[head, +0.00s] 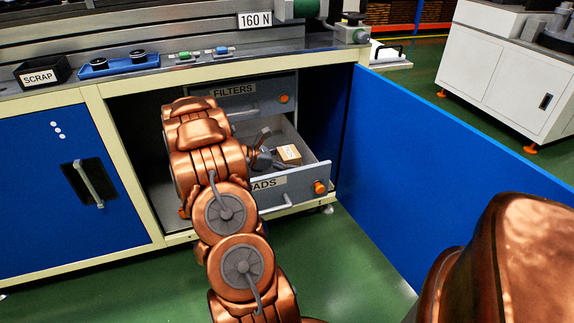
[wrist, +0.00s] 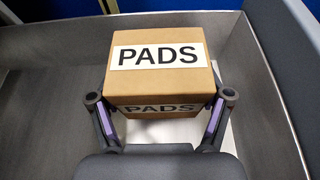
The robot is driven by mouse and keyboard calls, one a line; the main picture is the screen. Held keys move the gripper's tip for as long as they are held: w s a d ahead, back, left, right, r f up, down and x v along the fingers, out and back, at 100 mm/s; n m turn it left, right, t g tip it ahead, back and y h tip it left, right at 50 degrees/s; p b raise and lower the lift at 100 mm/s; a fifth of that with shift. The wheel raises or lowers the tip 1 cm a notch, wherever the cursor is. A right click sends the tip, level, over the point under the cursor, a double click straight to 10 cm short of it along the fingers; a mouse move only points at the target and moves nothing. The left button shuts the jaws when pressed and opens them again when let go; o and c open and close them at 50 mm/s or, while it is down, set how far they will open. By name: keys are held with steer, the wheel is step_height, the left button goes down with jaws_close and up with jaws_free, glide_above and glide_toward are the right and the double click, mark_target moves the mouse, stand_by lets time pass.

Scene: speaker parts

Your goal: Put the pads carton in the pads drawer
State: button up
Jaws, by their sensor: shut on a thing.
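The pads carton (wrist: 158,62) is a brown box with a white PADS label, seen close up in the wrist view. It also shows small in the head view (head: 288,153), inside the open pads drawer (head: 318,173). My gripper (wrist: 160,105) is shut on the carton, one finger at each side. In the wrist view the grey drawer walls stand around the carton. I cannot tell whether the carton touches the drawer floor. My arm hides the left part of the drawer in the head view.
The filters drawer (head: 233,93) is shut just above. A blue cabinet door (head: 440,170) stands open at the right. The bench top holds a scrap bin (head: 42,74) and a blue tray (head: 118,65). Green floor is clear in front.

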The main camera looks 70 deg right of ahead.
steer(key=shift+f, duration=0.4)
steer(key=shift+f+b, duration=0.65)
steer(key=shift+b, duration=0.6)
steer(key=o, duration=1.2)
steer(key=shift+r, duration=0.1)
steer(key=r+p, duration=0.1)
steer(key=p, duration=0.1)
steer(key=shift+r+p, duration=0.25)
steer(key=shift+p, duration=0.15)
steer(key=shift+w+a, duration=0.2)
steer(key=shift+w, duration=0.05)
steer(key=p+v, duration=0.2)
steer(key=v, duration=0.9)
steer(key=shift+w+a+r, duration=0.1)
